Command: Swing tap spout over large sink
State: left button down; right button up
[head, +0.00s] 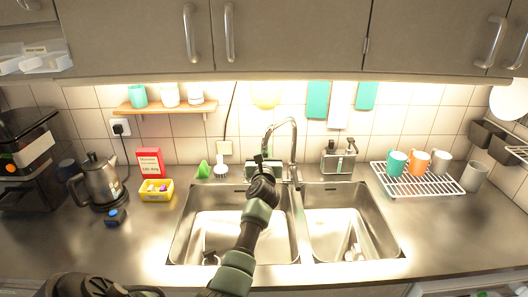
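The chrome tap (294,150) stands behind the two basins, near the divider between them. The large sink (215,225) is the left basin; the smaller sink (345,225) is to the right. My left arm reaches up across the large sink. Its gripper (261,160) is at the back of that basin, close to the spout end. I cannot tell whether they touch, and the fingers are too small and dark to read. My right gripper is not in view.
A soap caddy (338,158) stands behind the small sink. A dish rack (418,180) with several mugs is at the right. A kettle (100,182), red box (150,162) and yellow tub (156,190) are at the left. Cupboards (290,35) overhang the counter.

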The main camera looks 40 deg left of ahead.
pick_arm(q)
jog(key=shift+r, duration=0.2)
jog(key=c, duration=1.3)
grip_release()
jog(key=shift+w, duration=0.1)
jog(key=shift+w+f, duration=0.1)
jog(key=shift+f, duration=0.05)
jog(key=shift+d, duration=0.1)
jog(key=shift+v, duration=3.85)
